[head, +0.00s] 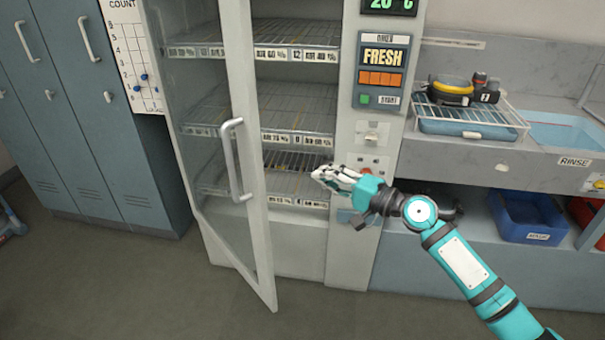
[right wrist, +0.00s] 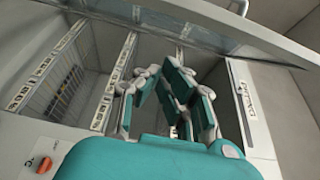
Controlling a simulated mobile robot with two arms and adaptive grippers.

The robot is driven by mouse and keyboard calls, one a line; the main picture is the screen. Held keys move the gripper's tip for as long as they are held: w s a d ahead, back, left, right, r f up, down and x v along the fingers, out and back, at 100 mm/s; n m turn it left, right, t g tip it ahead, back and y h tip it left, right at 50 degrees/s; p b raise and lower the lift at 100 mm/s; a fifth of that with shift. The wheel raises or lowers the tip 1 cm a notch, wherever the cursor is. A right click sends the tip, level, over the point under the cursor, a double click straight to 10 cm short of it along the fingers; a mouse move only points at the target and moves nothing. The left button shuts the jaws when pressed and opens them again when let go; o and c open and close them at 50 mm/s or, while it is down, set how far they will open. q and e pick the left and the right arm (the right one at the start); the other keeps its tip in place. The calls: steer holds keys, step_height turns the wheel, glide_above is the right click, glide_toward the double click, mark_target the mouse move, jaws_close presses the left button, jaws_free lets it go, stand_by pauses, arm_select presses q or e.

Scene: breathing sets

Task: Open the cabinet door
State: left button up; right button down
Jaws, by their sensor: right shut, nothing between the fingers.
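The cabinet is tall and white, with a framed glass door (head: 262,210) on its left side. The door stands partly open, swung out toward me, and its curved handle (head: 229,160) faces me. My right gripper (head: 318,173) is shut and empty in front of the cabinet opening, to the right of the door's free edge. In the right wrist view the gripper (right wrist: 170,75) points at the opening, with the wire shelves (right wrist: 66,85) to its left and the door (right wrist: 220,35) across the top. I see no contact with the door. My left gripper is not in view.
A panel reading FRESH (head: 384,58) is on the cabinet's right column. Blue-grey lockers (head: 95,130) stand to the left. A counter with a rack (head: 470,125) and a rinse basin (head: 570,133) is to the right, above a blue bin (head: 530,218). Floor before the door is clear.

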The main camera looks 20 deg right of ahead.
arm_select(q)
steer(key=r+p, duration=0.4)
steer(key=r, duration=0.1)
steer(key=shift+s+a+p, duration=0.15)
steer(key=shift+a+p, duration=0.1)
steer(key=shift+p, duration=0.15)
arm_select(e)
steer(key=w+a, duration=0.7)
steer(key=a, duration=0.2)
steer(key=shift+r, duration=0.1)
